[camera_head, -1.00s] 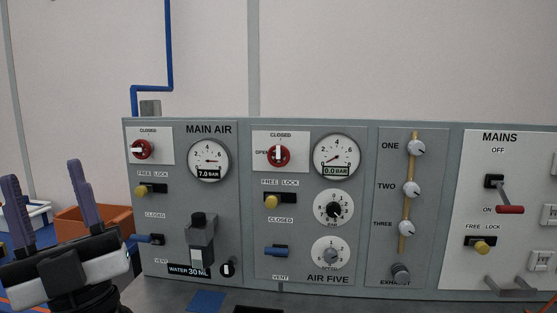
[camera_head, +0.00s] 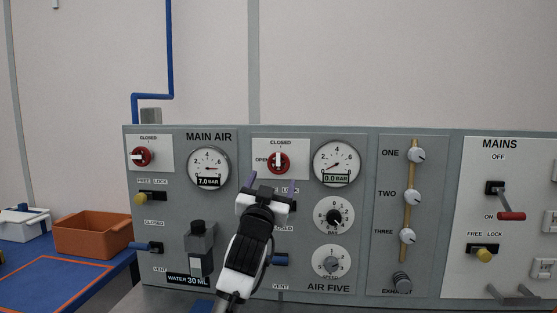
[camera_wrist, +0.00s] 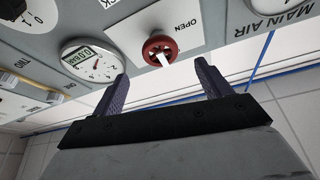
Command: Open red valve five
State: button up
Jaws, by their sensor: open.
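The red valve (camera_head: 279,162) at the top of the AIR FIVE panel has a white handle standing upright under the CLOSED label. The OPEN label is on its left, and the gauge (camera_head: 337,161) beside it reads 0.0 BAR. My gripper (camera_head: 272,184) is open and empty, just below and in front of the valve, with its purple fingers pointing up. In the wrist view the red valve (camera_wrist: 160,49) lies beyond the two fingertips (camera_wrist: 162,78), roughly between them. The fingers appear apart from it. My gripper hides the yellow knob below the valve.
A second red valve (camera_head: 141,157) on the MAIN AIR panel has its handle sideways; its gauge (camera_head: 208,168) reads 7.0 BAR. A blue lever (camera_head: 280,259) sits beside my wrist. A black-topped fitting (camera_head: 199,247) juts out at left. An orange bin (camera_head: 92,235) stands far left.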

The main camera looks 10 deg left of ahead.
aim_at(278, 165)
jog(key=p+x, duration=0.2)
jog(key=x, duration=0.7)
jog(key=shift+p, duration=0.4)
jog(key=shift+c, duration=0.5)
jog(key=c, duration=0.9)
